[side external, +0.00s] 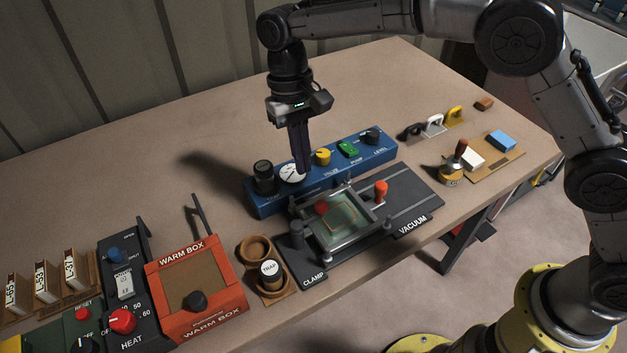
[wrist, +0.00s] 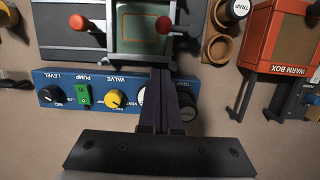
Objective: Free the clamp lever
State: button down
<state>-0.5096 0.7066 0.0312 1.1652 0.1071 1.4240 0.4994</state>
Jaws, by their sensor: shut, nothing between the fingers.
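The clamp station is a dark plate (side external: 408,193) marked CLAMP and VACUUM, with a grey metal frame around a pale green window (side external: 345,222). A red ball knob (side external: 321,208) sits over the frame's left part; it also shows in the wrist view (wrist: 163,24). An orange-red handle (side external: 380,187) stands at the frame's right; it also shows in the wrist view (wrist: 77,22). I cannot tell for sure which of the two is the clamp lever. My gripper (side external: 306,172) is shut and empty, pointing down over the blue panel near its gauge, apart from both knobs.
The blue panel (side external: 325,173) with a gauge, yellow valve knob and green pump switch runs behind the clamp. Bare table lies behind.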

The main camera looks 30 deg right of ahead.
aim_at(323, 201)
jog(key=shift+s+f, duration=0.65)
jog(key=shift+s, duration=0.35)
jog(key=shift+s+f, duration=0.6)
jog(key=shift+s, duration=0.4)
jog(key=shift+s+d+m, duration=0.15)
jog(key=shift+s+m, duration=0.2)
jog(key=shift+m, duration=0.35)
jog(key=shift+s+d+m+y, duration=0.1)
jog(key=shift+s+m+y, duration=0.25)
jog(key=shift+m, duration=0.4)
jog(key=shift+s+d+m+y, duration=0.15)
jog(key=shift+s+m, duration=0.25)
jog(key=shift+m, duration=0.35)
jog(key=shift+s+a+m+t+y, duration=0.35)
jog(key=shift+s+m, duration=0.5)
jog(key=shift+m, duration=0.7)
jog(key=shift+s+a+m+t+y, duration=0.15)
jog(key=shift+s+a+m, duration=0.25)
jog(key=shift+s+m, duration=0.8)
jog(key=shift+s+a+m+t+y, duration=0.1)
jog(key=shift+s+a+m+t, duration=0.3)
jog(key=shift+m, duration=1.45)
jog(key=shift+s+a, duration=0.1)
jog(key=shift+s, duration=0.1)
